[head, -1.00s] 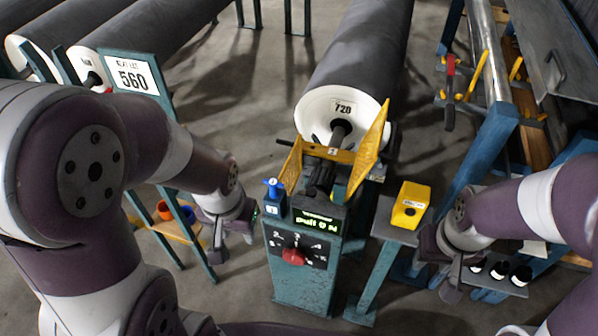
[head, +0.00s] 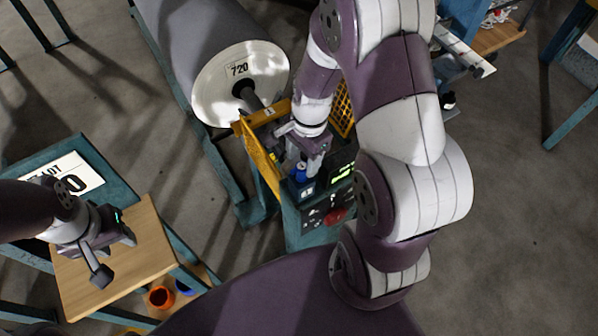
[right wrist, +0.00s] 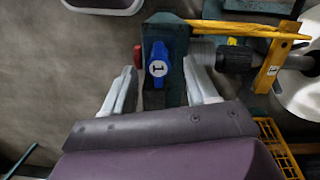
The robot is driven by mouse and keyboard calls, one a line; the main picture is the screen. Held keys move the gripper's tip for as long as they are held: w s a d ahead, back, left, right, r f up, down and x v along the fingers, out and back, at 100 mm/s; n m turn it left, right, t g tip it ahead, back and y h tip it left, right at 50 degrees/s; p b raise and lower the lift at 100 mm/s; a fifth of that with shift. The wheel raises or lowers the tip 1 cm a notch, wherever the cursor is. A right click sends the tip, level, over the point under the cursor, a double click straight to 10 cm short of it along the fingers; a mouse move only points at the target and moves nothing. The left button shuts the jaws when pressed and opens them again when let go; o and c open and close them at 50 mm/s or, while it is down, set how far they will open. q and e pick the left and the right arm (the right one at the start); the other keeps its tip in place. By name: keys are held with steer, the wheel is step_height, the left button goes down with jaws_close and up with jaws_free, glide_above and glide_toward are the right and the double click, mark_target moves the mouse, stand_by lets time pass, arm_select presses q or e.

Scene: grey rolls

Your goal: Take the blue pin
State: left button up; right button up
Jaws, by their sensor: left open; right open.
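The blue pin (head: 300,172) stands in its dark holder at the corner of the teal control post (head: 312,230). In the right wrist view the blue pin (right wrist: 158,62), with a white label reading 1, lies between the fingers of my right gripper (right wrist: 162,85). That gripper is open, with one finger on each side and gaps visible to the pin. In the head view my right gripper (head: 304,155) is over the post, right at the pin. My left gripper (head: 105,250) is open and empty above a wooden shelf at the left.
The large grey roll marked 720 (head: 240,82) lies behind the post. Yellow guards (head: 260,160) stand close around the roll's shaft. A red knob (head: 335,216) is on the post's front. A wooden shelf (head: 150,235) and an orange cup (head: 160,297) are at the left.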

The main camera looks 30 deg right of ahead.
mark_target(303, 165)
arm_select(q)
steer(key=shift+w+d+f, duration=0.1)
steer(key=shift+d+f, duration=0.15)
steer(key=shift+d, duration=0.1)
arm_select(e)
step_height(303, 165, down, 4)
steer(key=shift+f, duration=0.2)
arm_select(q)
steer(key=shift+a, duration=0.15)
arm_select(e)
steer(key=shift+a, duration=0.1)
steer(key=shift+s+r, duration=0.1)
steer(key=shift+c, duration=1.3)
jaws_close()
